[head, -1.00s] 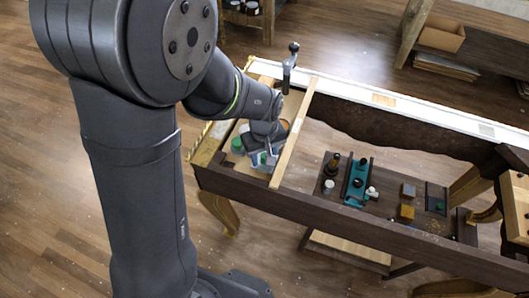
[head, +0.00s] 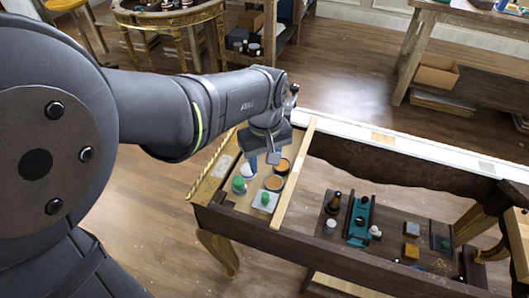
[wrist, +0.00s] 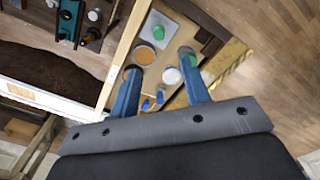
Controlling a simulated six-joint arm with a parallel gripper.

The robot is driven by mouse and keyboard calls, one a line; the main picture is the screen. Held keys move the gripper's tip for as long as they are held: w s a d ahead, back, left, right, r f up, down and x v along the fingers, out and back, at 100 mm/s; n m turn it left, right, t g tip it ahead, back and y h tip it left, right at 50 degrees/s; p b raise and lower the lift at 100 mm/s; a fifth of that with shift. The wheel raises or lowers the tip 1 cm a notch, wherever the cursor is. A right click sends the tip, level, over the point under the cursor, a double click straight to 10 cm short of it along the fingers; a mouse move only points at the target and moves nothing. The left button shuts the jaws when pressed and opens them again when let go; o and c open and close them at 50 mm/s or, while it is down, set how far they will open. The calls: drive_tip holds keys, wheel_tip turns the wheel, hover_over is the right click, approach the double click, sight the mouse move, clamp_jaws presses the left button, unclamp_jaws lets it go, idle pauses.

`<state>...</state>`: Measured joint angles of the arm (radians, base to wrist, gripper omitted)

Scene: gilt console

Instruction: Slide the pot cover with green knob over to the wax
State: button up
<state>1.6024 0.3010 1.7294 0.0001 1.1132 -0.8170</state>
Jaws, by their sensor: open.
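Two green-knobbed pieces lie in the console's left bay: a square pale plate with a green knob (head: 262,206) and a round piece with a green knob (head: 239,185). I cannot tell for certain which is the pot cover. The square one also shows in the wrist view (wrist: 168,27). Two round orange-topped pots (head: 274,183) and a white round pot (head: 248,170) sit beside them; which one holds the wax is unclear. My gripper (wrist: 160,59) is open and empty above the pots, its blue fingers partly hiding one orange pot and the round green-knobbed piece.
A pale wooden rail (head: 296,172) bounds the bay on the right, and a gilt edge (head: 213,172) on the left. Beyond the rail, a lower dark shelf holds a teal tool (head: 358,220), a dark bottle (head: 333,203) and small blocks.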

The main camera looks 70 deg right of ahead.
sight(265, 196)
wheel_tip(265, 196, up, 2)
drive_tip(key=shift+r, duration=0.15)
idle(0.6)
wheel_tip(265, 196, down, 18)
drive_tip(key=shift+d+r, duration=0.1)
drive_tip(key=shift+r, duration=0.15)
idle(0.4)
